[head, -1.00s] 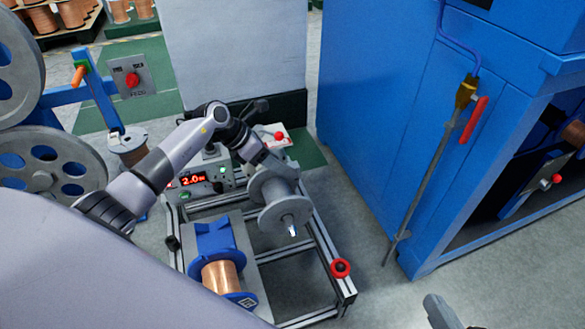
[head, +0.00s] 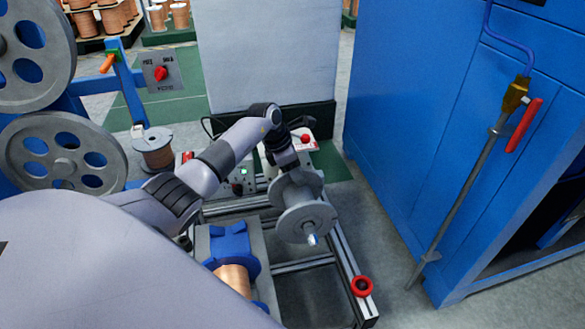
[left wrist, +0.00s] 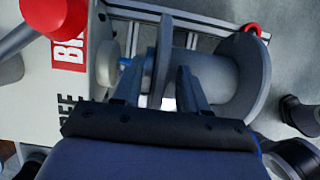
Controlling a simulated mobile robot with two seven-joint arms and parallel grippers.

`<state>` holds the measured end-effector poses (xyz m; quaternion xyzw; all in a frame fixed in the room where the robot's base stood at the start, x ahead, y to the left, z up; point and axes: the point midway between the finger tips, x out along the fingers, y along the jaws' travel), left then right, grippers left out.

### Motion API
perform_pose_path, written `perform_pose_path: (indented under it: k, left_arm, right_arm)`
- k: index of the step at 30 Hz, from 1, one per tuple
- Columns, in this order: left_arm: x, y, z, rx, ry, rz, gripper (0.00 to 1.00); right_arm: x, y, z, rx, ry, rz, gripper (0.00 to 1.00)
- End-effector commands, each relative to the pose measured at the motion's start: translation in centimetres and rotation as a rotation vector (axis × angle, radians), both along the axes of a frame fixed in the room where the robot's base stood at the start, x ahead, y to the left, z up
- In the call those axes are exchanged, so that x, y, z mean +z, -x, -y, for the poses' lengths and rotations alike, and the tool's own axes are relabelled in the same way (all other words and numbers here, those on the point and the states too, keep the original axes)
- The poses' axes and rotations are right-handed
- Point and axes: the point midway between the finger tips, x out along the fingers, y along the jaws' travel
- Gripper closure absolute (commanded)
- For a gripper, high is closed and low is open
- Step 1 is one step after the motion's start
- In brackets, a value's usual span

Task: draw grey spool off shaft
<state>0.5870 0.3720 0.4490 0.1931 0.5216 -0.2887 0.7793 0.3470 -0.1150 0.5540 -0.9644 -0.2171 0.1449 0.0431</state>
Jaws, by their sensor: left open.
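The grey spool (head: 308,218) sits on the shaft (head: 313,239), whose bright tip pokes out of the near flange in the head view. My left gripper (head: 288,165) is over the spool's far end, and the arm hides part of that end. In the left wrist view the spool (left wrist: 253,70) lies across the upper middle. My left gripper's open fingers (left wrist: 158,78) are on either side of the machine-side flange rim, one beyond it and one between the flanges. Whether they touch it I cannot tell. My right gripper is not in view.
A red knob (head: 362,286) is at the frame's front right corner. A blue cabinet (head: 420,130) stands at right. The floor between frame and cabinet is clear.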

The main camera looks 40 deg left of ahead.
Motion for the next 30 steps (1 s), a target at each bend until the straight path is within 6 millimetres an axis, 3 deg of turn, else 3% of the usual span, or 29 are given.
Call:
perform_pose_path:
  k: [7,9,11,30]
  left_arm:
    - [0.0,0.0,0.0,0.0,0.0,0.001,0.61]
    - [0.0,0.0,0.0,0.0,0.0,0.001,0.83]
    - [0.0,0.0,0.0,0.0,0.0,0.001,1.0]
    - [0.2,0.4,0.5,0.001,0.001,0.003,1.0]
  right_arm:
    - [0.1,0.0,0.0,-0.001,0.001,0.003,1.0]
    - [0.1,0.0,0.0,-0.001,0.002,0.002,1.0]
    - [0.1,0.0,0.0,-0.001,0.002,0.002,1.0]
    - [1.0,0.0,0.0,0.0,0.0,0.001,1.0]
